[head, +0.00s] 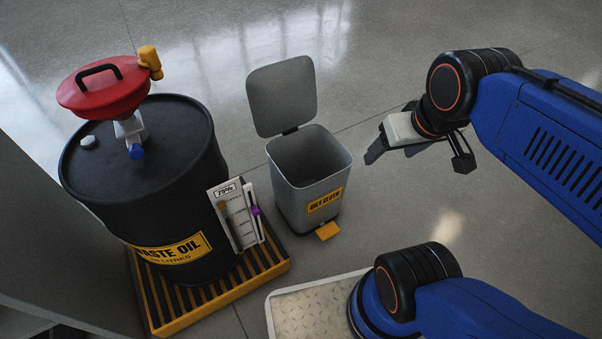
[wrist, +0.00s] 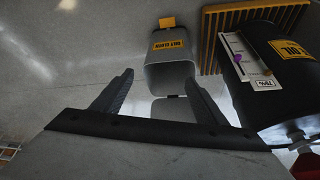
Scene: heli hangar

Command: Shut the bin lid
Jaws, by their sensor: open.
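A grey square bin (head: 306,180) with a yellow label and a yellow foot pedal (head: 327,230) stands on the floor at the middle of the head view. Its grey lid (head: 282,96) is open, standing up from the back hinge, and the inside of the bin shows. My gripper (head: 376,147) is to the right of the bin and lid, apart from both, with nothing in its jaws. In the wrist view the bin (wrist: 170,73) appears upside down beyond the open fingers of my gripper (wrist: 157,88). The lid (wrist: 172,109) shows partly between the fingers.
A black waste oil drum (head: 150,185) with a red funnel (head: 103,88) stands left of the bin on a yellow-edged slatted pallet (head: 215,292). A small holder board (head: 236,215) hangs on the drum's side. The floor behind and right of the bin is clear.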

